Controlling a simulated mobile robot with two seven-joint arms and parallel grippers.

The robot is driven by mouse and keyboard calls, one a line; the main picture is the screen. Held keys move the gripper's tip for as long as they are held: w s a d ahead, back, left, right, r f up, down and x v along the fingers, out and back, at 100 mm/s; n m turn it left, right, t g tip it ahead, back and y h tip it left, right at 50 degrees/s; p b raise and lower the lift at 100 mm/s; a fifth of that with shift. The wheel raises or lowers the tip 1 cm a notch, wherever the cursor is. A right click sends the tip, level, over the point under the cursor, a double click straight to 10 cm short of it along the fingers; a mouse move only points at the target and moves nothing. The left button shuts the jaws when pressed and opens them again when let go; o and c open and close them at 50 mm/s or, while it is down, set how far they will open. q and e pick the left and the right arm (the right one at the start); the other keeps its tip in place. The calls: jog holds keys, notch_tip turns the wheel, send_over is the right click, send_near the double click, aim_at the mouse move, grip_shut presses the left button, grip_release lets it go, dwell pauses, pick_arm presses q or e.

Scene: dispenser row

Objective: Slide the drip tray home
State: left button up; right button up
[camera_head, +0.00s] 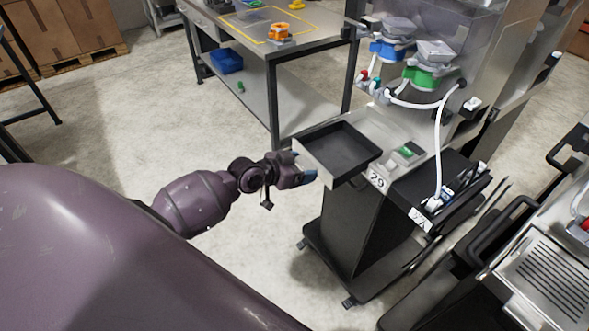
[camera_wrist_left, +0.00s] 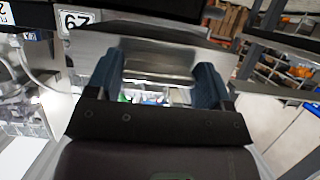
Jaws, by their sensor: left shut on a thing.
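The drip tray (camera_head: 340,150), a shallow dark tray with a pale front wall, sticks out to the left from the dispenser marked 29 (camera_head: 378,180). My left gripper (camera_head: 306,175) is at its outer front end, shut on the tray. In the left wrist view the two blue fingers of my left gripper (camera_wrist_left: 157,82) stand on either side of a grey metal part of the tray (camera_wrist_left: 158,62). The exact contact is partly hidden by the gripper body. My right gripper is not in view.
A white hose (camera_head: 440,140) hangs over a second black tray (camera_head: 425,195). Blue and green valves sit above. A metal table (camera_head: 262,40) stands behind. The floor left of the dispenser is clear.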

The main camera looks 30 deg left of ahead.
aim_at(311, 161)
pick_arm(q)
jog(key=shift+w+d, duration=0.35)
jog(key=shift+w, duration=0.5)
jog(key=shift+w+d, duration=0.2)
jog(key=shift+w, duration=0.25)
jog(key=shift+w+d+f+b, duration=0.1)
jog(key=shift+w+d+b, duration=0.2)
jog(key=shift+w, duration=0.4)
jog(key=shift+w+d, duration=0.15)
jog(key=shift+w, duration=0.3)
jog(key=shift+f, duration=0.2)
